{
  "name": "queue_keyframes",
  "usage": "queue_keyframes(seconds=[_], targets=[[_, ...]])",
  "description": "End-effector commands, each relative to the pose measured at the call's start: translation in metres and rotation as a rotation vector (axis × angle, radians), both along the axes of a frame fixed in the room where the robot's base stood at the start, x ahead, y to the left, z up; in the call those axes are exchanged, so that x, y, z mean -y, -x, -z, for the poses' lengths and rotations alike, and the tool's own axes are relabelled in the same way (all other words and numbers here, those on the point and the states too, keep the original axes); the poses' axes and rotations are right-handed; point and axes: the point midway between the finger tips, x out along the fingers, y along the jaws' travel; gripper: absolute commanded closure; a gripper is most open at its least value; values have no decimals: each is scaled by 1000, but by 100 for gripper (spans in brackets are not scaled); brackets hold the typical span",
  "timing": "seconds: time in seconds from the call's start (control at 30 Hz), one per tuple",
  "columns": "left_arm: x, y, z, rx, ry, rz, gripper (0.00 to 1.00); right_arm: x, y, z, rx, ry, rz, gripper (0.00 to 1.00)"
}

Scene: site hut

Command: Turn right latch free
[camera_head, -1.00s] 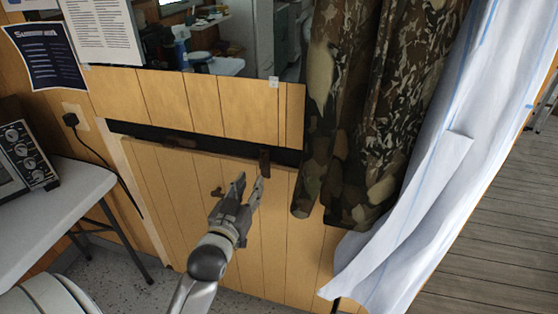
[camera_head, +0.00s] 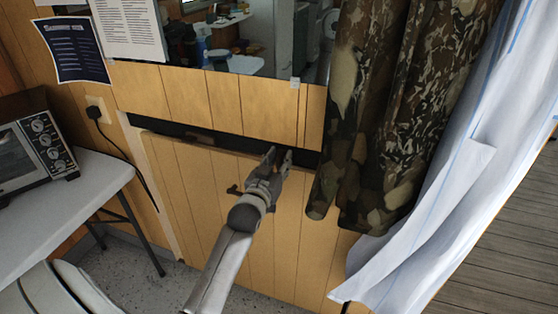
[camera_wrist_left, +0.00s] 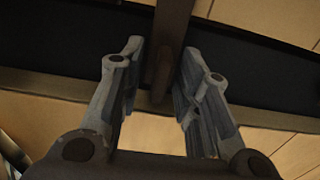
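The right latch is a brown upright bar (camera_wrist_left: 163,62) across a dark gap in the wooden wall panel; in the head view my gripper mostly hides it. My left gripper (camera_head: 279,156) is at that latch. In the left wrist view its two fingers (camera_wrist_left: 161,50) stand open, one on each side of the bar, with gaps showing between bar and fingers. Another brown latch (camera_head: 200,137) lies flat along the gap to the left. The wooden panel (camera_head: 200,200) below the gap has a small dark handle (camera_head: 234,189). My right gripper is out of view.
A camouflage curtain (camera_head: 400,110) hangs close to the right of the gripper, with a white sheet (camera_head: 430,220) beyond. A white table (camera_head: 95,190) with an oven (camera_head: 35,145) stands at the left. A window opening (camera_head: 235,50) is above.

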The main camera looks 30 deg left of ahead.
Motion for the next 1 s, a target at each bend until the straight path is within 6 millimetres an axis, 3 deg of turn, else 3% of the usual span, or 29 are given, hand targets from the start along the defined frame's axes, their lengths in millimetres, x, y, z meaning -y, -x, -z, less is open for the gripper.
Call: queue_keyframes(seconds=[0.23,0.5,1.0], targets=[[0,-1,0,0,0,0,69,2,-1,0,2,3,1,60],[0,-1,0,0,0,0,100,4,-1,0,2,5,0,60],[0,-10,-1,16,68,0,100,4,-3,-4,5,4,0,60]])
